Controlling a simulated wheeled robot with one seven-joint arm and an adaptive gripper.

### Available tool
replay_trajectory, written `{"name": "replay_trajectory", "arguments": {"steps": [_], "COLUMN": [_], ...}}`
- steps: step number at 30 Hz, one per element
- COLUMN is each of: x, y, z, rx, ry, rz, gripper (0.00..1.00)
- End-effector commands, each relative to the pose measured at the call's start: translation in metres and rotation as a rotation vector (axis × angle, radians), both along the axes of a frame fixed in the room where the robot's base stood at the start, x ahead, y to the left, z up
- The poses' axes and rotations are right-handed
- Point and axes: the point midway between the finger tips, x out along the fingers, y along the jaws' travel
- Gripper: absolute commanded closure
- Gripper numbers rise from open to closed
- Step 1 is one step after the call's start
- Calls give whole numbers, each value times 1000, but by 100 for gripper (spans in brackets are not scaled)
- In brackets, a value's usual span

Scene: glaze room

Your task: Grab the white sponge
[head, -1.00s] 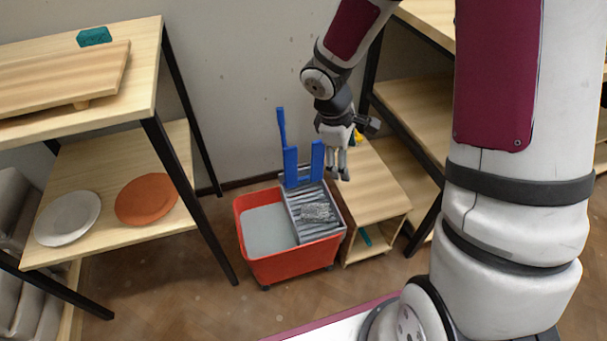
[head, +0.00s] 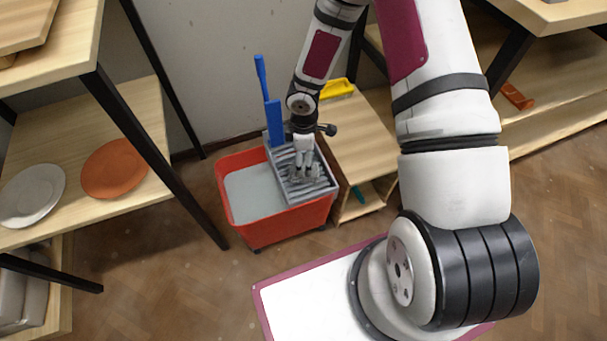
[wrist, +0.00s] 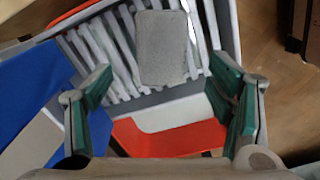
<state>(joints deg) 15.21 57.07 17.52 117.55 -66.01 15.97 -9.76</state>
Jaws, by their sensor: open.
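A pale grey-white block, which looks like the white sponge (wrist: 162,47), lies on the slats of the grey wringer (wrist: 115,50) in the wrist view. The wringer (head: 318,192) sits on the right side of a red bucket (head: 285,222) in the head view. My gripper (head: 304,168) points down over the wringer there and hides much of what lies on it. In the wrist view my gripper (wrist: 162,72) is open, with green-padded fingers spread wide on either side. The sponge is ahead of the fingertips, between their lines, and nothing is held.
A blue handle (head: 274,122) rises from the wringer's back left, close to my gripper. A small wooden shelf (head: 350,135) with a yellow item (head: 337,88) stands right of the bucket. A shelf with a white plate (head: 33,195) and an orange plate (head: 115,168) is at left.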

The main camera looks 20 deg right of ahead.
Motion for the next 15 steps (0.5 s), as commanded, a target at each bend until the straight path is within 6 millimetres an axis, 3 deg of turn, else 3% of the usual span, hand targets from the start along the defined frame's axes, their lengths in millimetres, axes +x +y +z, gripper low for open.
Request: {"name": "replay_trajectory", "arguments": {"steps": [1,10,15], "x": [0,0,-2], "y": [0,0,0], "z": [-10,-29,-52], "rx": [-1,-1,-1], "ry": [0,0,1], "rz": [1,-1,0], "gripper": [25,25,25]}}
